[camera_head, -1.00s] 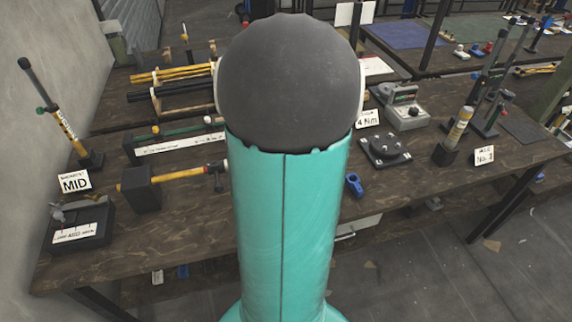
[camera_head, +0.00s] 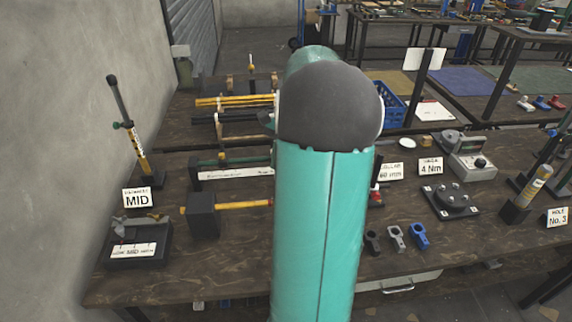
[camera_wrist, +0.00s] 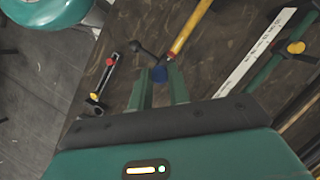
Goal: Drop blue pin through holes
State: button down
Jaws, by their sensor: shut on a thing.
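In the wrist view my gripper (camera_wrist: 160,88) points at the wooden bench with its two green fingers closed around a small blue piece (camera_wrist: 159,74), which looks like the blue pin. Only its rounded top shows, and its lower part is hidden. In the head view my teal arm hides the gripper and the pin. Black, silver (camera_head: 396,238) and blue (camera_head: 419,236) clevis-like parts with holes lie in a row on the bench, right of my arm. I cannot tell which holes are meant.
A black block with a yellow-handled tool (camera_head: 235,206) and a "MID" card (camera_head: 137,197) stand at left. The wrist view shows a red-knobbed tool (camera_wrist: 109,62) and a white strip (camera_wrist: 258,50).

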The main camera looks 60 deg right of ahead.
jog(key=shift+w, duration=0.3)
jog(key=shift+s+r, duration=0.1)
jog(key=shift+s, duration=0.5)
jog(key=shift+w, duration=0.4)
jog(key=shift+s+f, duration=0.25)
jog(key=shift+s, duration=0.1)
jog(key=shift+w+f, duration=0.25)
jog(key=shift+f, duration=0.45)
jog(key=shift+s+f, duration=0.2)
jog(key=shift+f, duration=0.55)
jog(key=shift+w+f, duration=0.15)
jog(key=shift+f, duration=1.1)
jog(key=shift+f, duration=2.05)
